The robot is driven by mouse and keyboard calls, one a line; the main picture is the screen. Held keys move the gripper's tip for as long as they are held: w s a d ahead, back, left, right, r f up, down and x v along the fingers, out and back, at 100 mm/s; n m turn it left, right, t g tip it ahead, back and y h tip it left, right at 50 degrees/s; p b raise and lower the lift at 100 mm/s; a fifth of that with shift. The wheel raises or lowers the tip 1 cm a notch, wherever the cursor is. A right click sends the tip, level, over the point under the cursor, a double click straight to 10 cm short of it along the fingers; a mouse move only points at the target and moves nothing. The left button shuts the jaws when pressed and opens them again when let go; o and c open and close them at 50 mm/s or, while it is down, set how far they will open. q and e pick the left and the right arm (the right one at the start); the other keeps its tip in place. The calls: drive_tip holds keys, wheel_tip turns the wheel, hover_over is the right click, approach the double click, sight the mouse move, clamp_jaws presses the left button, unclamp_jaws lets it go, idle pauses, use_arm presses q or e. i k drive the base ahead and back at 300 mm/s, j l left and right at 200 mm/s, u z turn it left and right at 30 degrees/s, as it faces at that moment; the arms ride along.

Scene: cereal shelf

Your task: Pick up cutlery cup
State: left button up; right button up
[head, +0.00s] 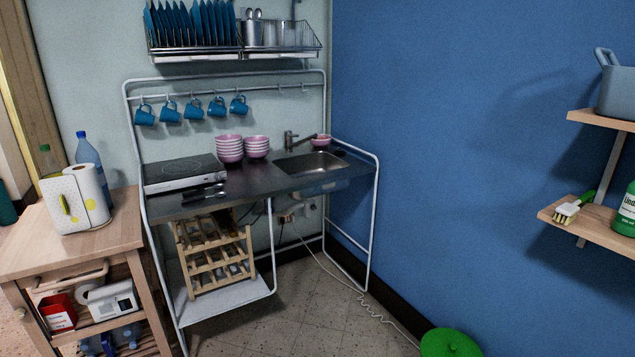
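A grey metal cutlery cup (252,34) with spoon ends sticking out of its top stands in the wire wall rack (235,55), high at the back. Blue plates stand upright in the rack to its left, and clear glasses (288,35) stand to its right. The cup's lower part is partly behind the rack's wires. Neither of my grippers is in view.
Blue mugs (193,109) hang from a rail below the rack. The counter holds a hotplate (185,171), stacked pink bowls (230,148) and a sink (310,162). A wooden cart (110,230) stands left. Wooden shelves (590,228) are at right. The tiled floor in front looks mostly clear.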

sight(251, 30)
drive_tip(key=i+l+u, duration=0.2)
drive_tip(key=i+u, duration=0.2)
drive_tip(key=i, duration=0.2)
drive_tip(key=i+l+u, duration=0.45)
drive_tip(key=i, duration=0.15)
drive_tip(key=i+l+u, duration=0.4)
drive_tip(key=i+l, duration=0.15)
